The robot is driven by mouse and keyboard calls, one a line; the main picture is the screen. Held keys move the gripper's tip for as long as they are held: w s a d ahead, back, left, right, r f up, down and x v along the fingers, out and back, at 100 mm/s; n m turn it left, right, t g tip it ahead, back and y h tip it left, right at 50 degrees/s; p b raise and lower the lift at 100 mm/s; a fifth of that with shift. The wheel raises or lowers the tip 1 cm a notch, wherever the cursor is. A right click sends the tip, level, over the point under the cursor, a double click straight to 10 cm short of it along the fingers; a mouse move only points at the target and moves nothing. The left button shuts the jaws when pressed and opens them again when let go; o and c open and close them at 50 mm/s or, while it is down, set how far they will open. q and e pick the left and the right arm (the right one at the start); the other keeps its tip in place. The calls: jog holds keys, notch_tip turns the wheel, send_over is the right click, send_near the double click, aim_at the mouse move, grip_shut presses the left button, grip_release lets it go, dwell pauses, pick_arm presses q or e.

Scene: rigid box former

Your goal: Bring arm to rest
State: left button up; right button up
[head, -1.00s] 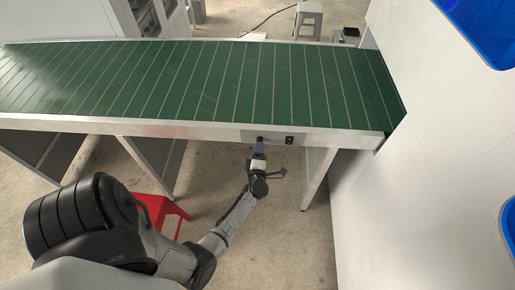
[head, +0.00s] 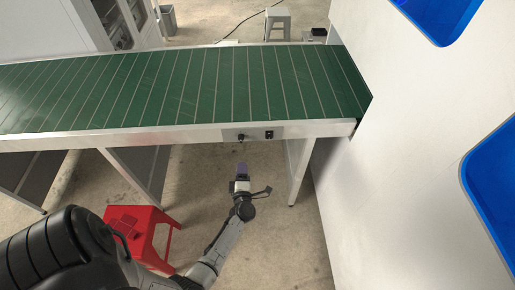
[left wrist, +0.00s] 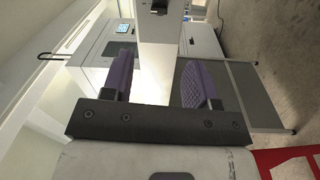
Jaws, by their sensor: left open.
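My left gripper (head: 242,171) hangs in front of the conveyor's near side, below its control panel and apart from it. In the left wrist view its two purple fingers (left wrist: 156,88) stand wide apart with nothing between them. The left arm (head: 222,240) reaches in from the lower left in the head view. My right gripper shows in neither view now.
A green conveyor (head: 190,88) crosses the scene, with a small control panel (head: 252,134) on its near side. A red stool (head: 143,232) stands left of my forearm. A white wall with blue bins (head: 490,190) is at right. Bare floor lies under the gripper.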

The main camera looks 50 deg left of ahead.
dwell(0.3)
pick_arm(q)
jog(key=w+d+f+m+t+h, duration=0.3)
jog(key=w+d+m+h, duration=0.35)
jog(key=m+h, duration=0.3)
jog(key=d+r+m+g+h, duration=0.3)
jog(key=d+r+m+h, duration=0.2)
jog(key=d+m+h, duration=0.35)
jog(key=s+d+r+m+g+y, duration=0.25)
jog(key=s+r+m, duration=0.25)
jog(key=s, duration=0.3)
jog(key=s+d+r+m+g+y, duration=0.1)
jog(key=s+d+r+m+g, duration=0.15)
jog(key=s+r+m, duration=0.35)
jog(key=s+d+f+g, duration=0.1)
jog(key=s+f, duration=0.2)
jog(key=s, duration=0.4)
jog(key=s+d+f+g, duration=0.1)
jog(key=s+d+f, duration=0.15)
jog(key=s, duration=0.35)
notch_tip(320, 180, up, 25)
jog(key=a+p, duration=0.1)
jog(key=p, duration=2.3)
jog(key=shift+w+f+h+p, duration=0.15)
jog(key=shift+w+h+p, duration=0.1)
jog(key=shift+h+p, duration=0.2)
